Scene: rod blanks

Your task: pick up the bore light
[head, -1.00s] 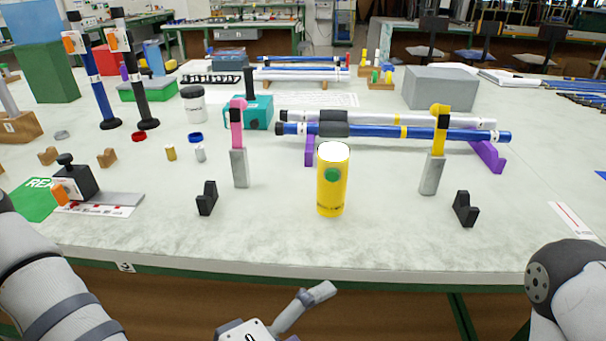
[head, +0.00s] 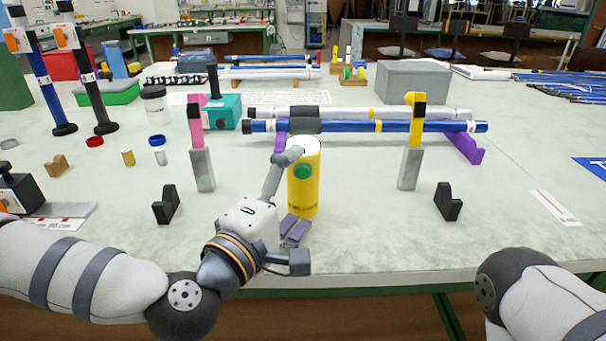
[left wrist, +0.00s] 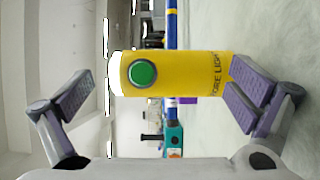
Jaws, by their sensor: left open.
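The bore light (head: 304,190) is an upright yellow cylinder with a white top and a green button, standing near the front of the bench. In the left wrist view the bore light (left wrist: 185,85) lies sideways in the picture, with part of its lettering showing. My left gripper (head: 287,190) is open at the near left side of the light. In the left wrist view one finger of my left gripper (left wrist: 160,88) is beyond the white top and the other overlaps the base end. Contact cannot be told. My right gripper is out of view.
Behind the light, blue and white rods (head: 345,127) rest on purple supports. A pink-topped post (head: 202,165) and a yellow-topped post (head: 411,165) flank it. Black V-blocks stand at left (head: 166,204) and right (head: 448,202). The bench front right of the light is clear.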

